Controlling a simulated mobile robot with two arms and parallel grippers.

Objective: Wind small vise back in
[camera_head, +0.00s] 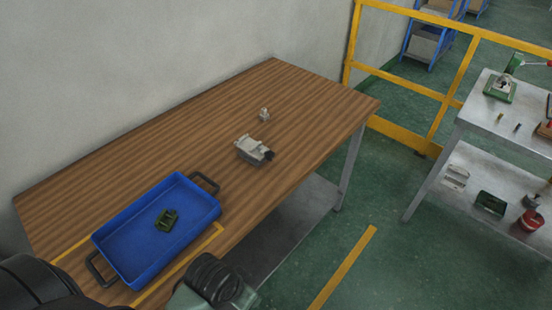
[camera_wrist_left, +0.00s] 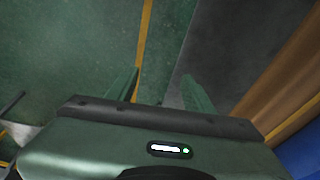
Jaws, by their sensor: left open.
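The small vise (camera_head: 253,150), a grey metal block with a dark knob at its right end, sits on the wooden table near its right long edge. How far its jaws are apart is too small to tell. My left gripper (camera_wrist_left: 160,92) shows in the left wrist view with its two green fingers apart and nothing between them. It points at the floor beside the table, away from the vise. The vise is not in the left wrist view. My right gripper is not in view.
A blue tray (camera_head: 112,233) with black handles holds a dark green part (camera_head: 166,220) on the wooden table (camera_head: 200,135). A small grey fitting (camera_head: 264,114) stands behind the vise. A yellow railing (camera_head: 400,85) and a metal bench (camera_head: 475,108) are at the right.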

